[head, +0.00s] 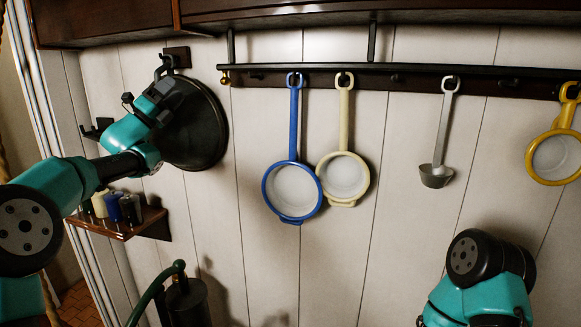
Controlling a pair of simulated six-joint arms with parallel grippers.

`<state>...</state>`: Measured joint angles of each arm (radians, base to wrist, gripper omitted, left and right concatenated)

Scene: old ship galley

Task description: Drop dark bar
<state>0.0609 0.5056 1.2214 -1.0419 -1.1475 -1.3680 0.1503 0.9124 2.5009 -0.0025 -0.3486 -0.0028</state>
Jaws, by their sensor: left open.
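My left gripper (153,90) is raised at the left wall, its jaws open, in front of the left edge of a round dark pan (205,125). The pan hangs on the wall below a dark hook plate (178,56). I cannot tell whether the fingers touch the pan or its handle, which is partly hidden. A long dark bar (420,69) runs along the wall above the hanging tools. I see no separate loose dark bar. My right arm shows at the lower right, but its gripper is not visible.
A blue strainer (293,145), a cream strainer (344,110), a grey ladle (441,140) and a yellow strainer (540,135) hang from hooks. A small shelf (125,226) with jars is below my left arm. A dark pump (187,300) stands at the bottom.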

